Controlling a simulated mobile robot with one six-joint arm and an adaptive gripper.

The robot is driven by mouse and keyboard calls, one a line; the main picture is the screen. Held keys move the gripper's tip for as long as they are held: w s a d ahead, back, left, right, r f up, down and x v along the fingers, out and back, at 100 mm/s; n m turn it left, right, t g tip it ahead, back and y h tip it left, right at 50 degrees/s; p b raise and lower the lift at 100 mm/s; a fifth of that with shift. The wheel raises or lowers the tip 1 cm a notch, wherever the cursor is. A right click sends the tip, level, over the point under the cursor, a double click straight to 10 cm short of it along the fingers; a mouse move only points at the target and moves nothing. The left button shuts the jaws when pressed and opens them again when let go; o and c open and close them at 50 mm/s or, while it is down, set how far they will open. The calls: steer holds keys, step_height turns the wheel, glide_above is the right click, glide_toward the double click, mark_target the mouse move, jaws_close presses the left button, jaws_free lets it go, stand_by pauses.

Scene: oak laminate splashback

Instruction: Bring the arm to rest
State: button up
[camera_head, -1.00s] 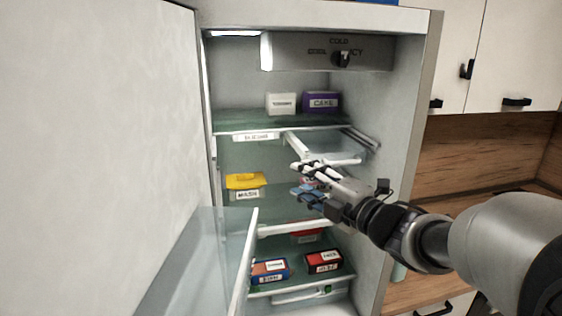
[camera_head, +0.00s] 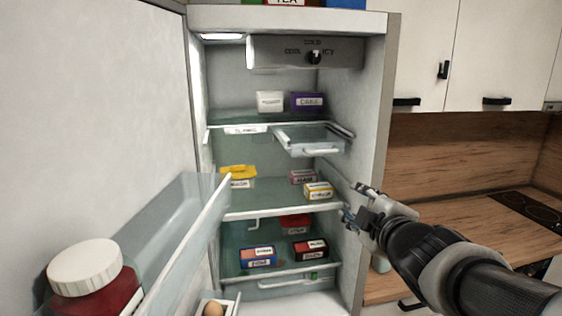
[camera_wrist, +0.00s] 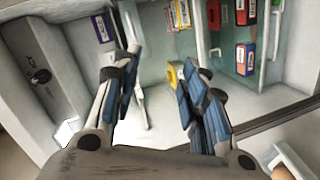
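My gripper (camera_head: 352,204) is in front of the right side of the open fridge (camera_head: 362,60), at about the height of the middle shelf. In the wrist view, its two blue-padded fingers (camera_wrist: 160,95) stand apart with nothing held between them. My arm reaches in from the lower right of the head view.
A yellow-and-white box (camera_head: 318,190) sits on the middle shelf just left of my gripper. A small drawer (camera_head: 310,140) hangs under the upper shelf. The fridge door's bin (camera_head: 165,225) holds a red jar (camera_head: 95,290). A wooden counter (camera_head: 480,215) lies to the right.

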steer(key=s+d+f+m+g+h+b, duration=0.3)
steer(key=s+f+m+g+b, duration=0.15)
steer(key=s+f+m, duration=0.6)
steer(key=s+a+f+m+g+b, duration=0.1)
steer(key=s+a+f+m+g, duration=0.1)
steer(key=s+f, duration=0.4)
steer(key=s+a+f+m+g+y+b, duration=0.1)
steer(key=s+a+f+g, duration=0.2)
steer(key=s, duration=1)
step_height(320, 180, down, 4)
steer(key=shift+s+r+m+g+y+b, duration=0.15)
steer(key=shift+m+g+y+b, duration=0.2)
steer(key=shift+g, duration=0.3)
